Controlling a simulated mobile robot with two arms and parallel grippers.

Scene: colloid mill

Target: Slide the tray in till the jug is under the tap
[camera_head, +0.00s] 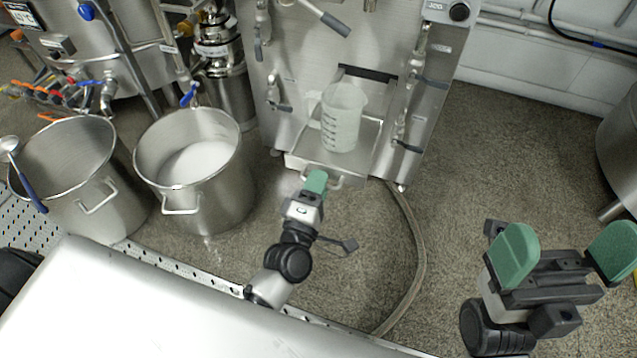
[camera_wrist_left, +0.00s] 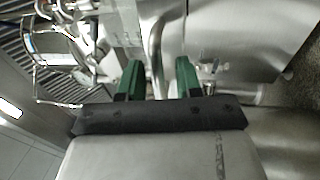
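A translucent measuring jug (camera_head: 343,120) stands upright on a metal tray (camera_head: 300,163) at the front of the steel machine. The tray has a handle (camera_head: 338,184) on its front edge. A short spout (camera_head: 370,5), possibly the tap, shows at the top edge of the head view; its position over the jug is hard to judge. My left gripper (camera_head: 316,182) is at the tray handle. In the left wrist view its green fingers (camera_wrist_left: 158,78) are apart, with a metal bar (camera_wrist_left: 155,50) between them. My right gripper (camera_head: 565,252) is open and empty, away from the tray.
Two steel pots stand at the left, one empty (camera_head: 65,155) and one holding white content (camera_head: 195,165). A hose (camera_head: 415,255) runs over the floor right of the tray. Valve levers (camera_head: 405,145) flank the machine's opening. The floor at right (camera_head: 500,150) is clear.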

